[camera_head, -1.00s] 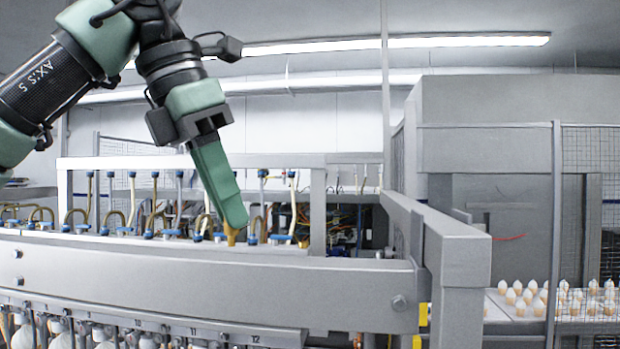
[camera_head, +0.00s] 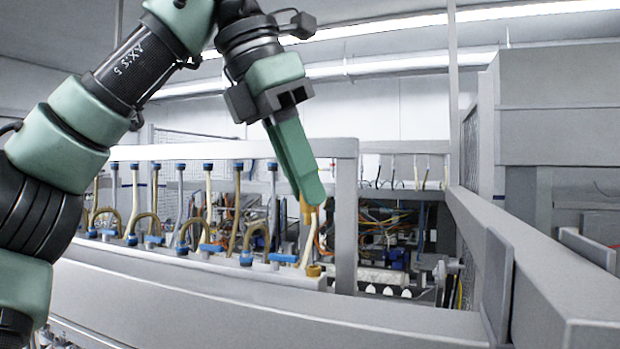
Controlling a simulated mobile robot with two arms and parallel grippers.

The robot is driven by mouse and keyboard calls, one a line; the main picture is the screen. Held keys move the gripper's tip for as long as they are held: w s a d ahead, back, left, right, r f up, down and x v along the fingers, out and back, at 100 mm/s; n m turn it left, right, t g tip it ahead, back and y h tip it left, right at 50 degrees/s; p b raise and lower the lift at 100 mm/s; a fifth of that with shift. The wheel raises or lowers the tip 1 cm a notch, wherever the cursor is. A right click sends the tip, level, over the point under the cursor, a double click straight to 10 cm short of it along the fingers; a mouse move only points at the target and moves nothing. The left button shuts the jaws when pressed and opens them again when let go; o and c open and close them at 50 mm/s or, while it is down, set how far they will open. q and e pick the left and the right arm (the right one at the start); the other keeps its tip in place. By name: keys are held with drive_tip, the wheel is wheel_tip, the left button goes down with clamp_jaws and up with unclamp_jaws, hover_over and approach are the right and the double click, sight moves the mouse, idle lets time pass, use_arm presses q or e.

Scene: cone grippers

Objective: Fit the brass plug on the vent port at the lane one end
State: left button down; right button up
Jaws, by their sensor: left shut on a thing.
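My left gripper (camera_head: 309,198) comes down from the upper left, with its long green fingers shut. A small yellow-brown piece, which looks like the brass plug (camera_head: 306,213), shows at the fingertips and is partly hidden by them. The gripper holds it above the right end of the rail with blue fittings. A short brass-coloured fitting (camera_head: 313,271) sits low at that rail end, below the plug and apart from it. It may be the vent port; I cannot tell for sure. My right gripper is not in view.
A row of blue-capped tubes and bent brown hoses (camera_head: 207,248) lines the rail to the left. A grey frame post (camera_head: 346,225) stands close right of the gripper. A wide grey beam (camera_head: 270,305) crosses in front. Loose wiring (camera_head: 385,235) lies behind.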

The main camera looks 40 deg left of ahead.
sight(308, 211)
use_arm(q)
drive_tip(key=shift+s, duration=0.2)
drive_tip(key=shift+w+d+f+b, duration=0.1)
drive_tip(key=shift+w+f+b, duration=0.2)
drive_tip(key=shift+w+f, duration=0.45)
drive_tip(key=shift+w+f+b, duration=0.25)
drive_tip(key=shift+f+b, duration=0.25)
drive_tip(key=shift+s+f, duration=0.2)
drive_tip(key=shift+f, duration=0.1)
drive_tip(key=shift+s+f+b, duration=0.15)
drive_tip(key=shift+b, duration=0.2)
drive_tip(key=shift+s+f, duration=0.1)
drive_tip(key=shift+f, duration=0.05)
drive_tip(key=shift+w, duration=0.2)
drive_tip(key=shift+s, duration=0.15)
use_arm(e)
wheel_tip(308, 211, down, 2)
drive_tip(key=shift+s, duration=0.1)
